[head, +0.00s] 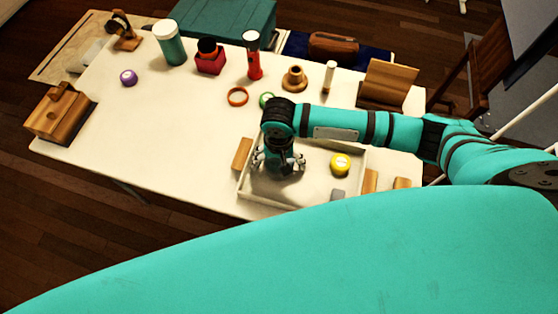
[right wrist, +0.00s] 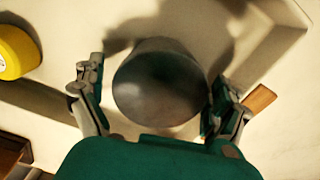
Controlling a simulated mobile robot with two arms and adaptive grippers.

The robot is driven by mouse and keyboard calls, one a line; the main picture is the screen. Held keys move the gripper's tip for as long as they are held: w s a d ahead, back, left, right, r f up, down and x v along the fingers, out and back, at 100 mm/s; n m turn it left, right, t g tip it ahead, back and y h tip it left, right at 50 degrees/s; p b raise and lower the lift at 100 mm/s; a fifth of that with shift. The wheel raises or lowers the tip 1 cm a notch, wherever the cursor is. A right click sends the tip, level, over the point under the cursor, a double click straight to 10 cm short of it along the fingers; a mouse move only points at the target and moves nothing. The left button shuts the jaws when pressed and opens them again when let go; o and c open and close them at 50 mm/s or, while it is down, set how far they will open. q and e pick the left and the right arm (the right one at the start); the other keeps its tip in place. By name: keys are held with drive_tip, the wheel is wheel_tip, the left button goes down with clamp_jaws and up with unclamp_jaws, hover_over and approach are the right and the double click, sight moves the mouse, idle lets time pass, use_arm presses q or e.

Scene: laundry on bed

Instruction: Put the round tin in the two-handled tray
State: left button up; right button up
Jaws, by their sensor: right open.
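The two-handled tray (head: 262,206) is a shallow pale box at the table's near side, with wooden pieces at its left (head: 242,153) and right (head: 370,181) ends that look like handles. My right gripper (head: 279,165) points down inside the tray's left part. In the right wrist view, the round tin (right wrist: 158,88), dark grey, sits between the spread fingers of this gripper (right wrist: 155,105), with gaps at both sides. It appears to be within the tray walls; whether it rests on the floor is hard to tell. In the head view the gripper mostly hides it. My left gripper is out of view.
A yellow round object (head: 340,163) lies in the tray's right half, and a grey block (head: 337,195) is at its near edge. Behind the tray are an orange ring (head: 237,96), a green ring (head: 266,100) and a red flashlight (head: 253,60). The table's left middle is clear.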

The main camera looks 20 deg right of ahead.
sight(279, 160)
wheel_tip(279, 160, up, 12)
drive_tip(key=shift+r, duration=0.15)
idle(0.3)
idle(0.5)
